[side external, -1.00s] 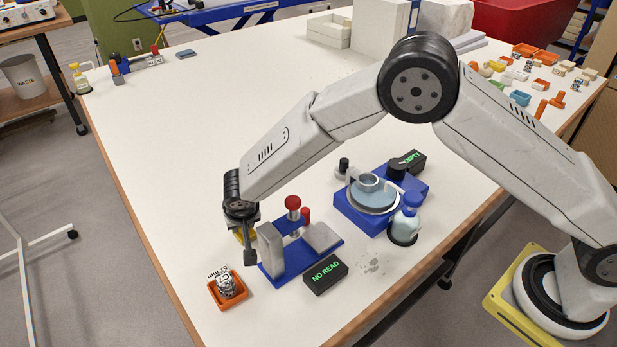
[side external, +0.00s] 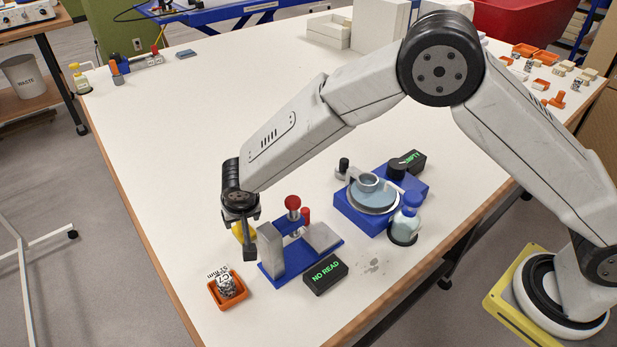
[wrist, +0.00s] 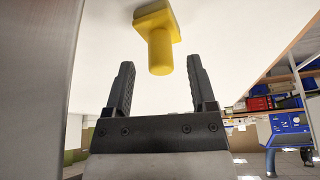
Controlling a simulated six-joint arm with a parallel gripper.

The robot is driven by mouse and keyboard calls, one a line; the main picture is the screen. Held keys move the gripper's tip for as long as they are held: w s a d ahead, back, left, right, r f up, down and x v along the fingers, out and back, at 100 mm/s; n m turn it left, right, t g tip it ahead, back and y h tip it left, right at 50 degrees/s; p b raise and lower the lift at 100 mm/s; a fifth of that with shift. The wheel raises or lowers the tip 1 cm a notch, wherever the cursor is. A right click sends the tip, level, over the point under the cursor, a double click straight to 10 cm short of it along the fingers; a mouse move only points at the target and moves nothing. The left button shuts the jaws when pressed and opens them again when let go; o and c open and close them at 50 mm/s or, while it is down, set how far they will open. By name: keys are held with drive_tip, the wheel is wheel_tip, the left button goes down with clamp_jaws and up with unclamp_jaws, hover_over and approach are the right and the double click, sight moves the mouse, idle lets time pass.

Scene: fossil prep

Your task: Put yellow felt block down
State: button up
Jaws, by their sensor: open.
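The yellow felt block (wrist: 155,20) has a flat base and a round yellow handle. In the wrist view the base is against the white table and the handle points toward my gripper (wrist: 160,64). My gripper's two black fingers are spread, with a gap on each side of the handle. In the side external view my gripper (side external: 248,250) hangs low over the table's left part, and the yellow felt block (side external: 238,231) shows only partly behind it.
A blue fixture with a metal upright (side external: 275,252) and red knob stands close right of my gripper. An orange tray (side external: 229,294) is in front, and a black "NO READ" display (side external: 326,274) is to the right. The table behind (side external: 190,120) is clear.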

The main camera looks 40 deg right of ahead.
drive_tip(key=d+v, duration=0.1)
drive_tip(key=v, duration=0.7)
drive_tip(key=shift+s+a+r, duration=0.15)
drive_tip(key=shift+a+r, duration=0.2)
drive_tip(key=shift+a, duration=0.2)
drive_tip(key=shift+d, duration=0.1)
drive_tip(key=s+d+r+n+g, duration=0.1)
drive_tip(key=s+d, duration=0.3)
drive_tip(key=d, duration=0.4)
drive_tip(key=s+d+r+n, duration=0.1)
drive_tip(key=s+d, duration=0.2)
drive_tip(key=d, duration=0.5)
drive_tip(key=s+d+n+y, duration=0.1)
drive_tip(key=s+d, duration=0.9)
drive_tip(key=s, duration=0.2)
drive_tip(key=shift+f+g, duration=0.4)
drive_tip(key=shift+f, duration=0.1)
drive_tip(key=shift+o, duration=0.5)
drive_tip(key=shift+w, duration=0.1)
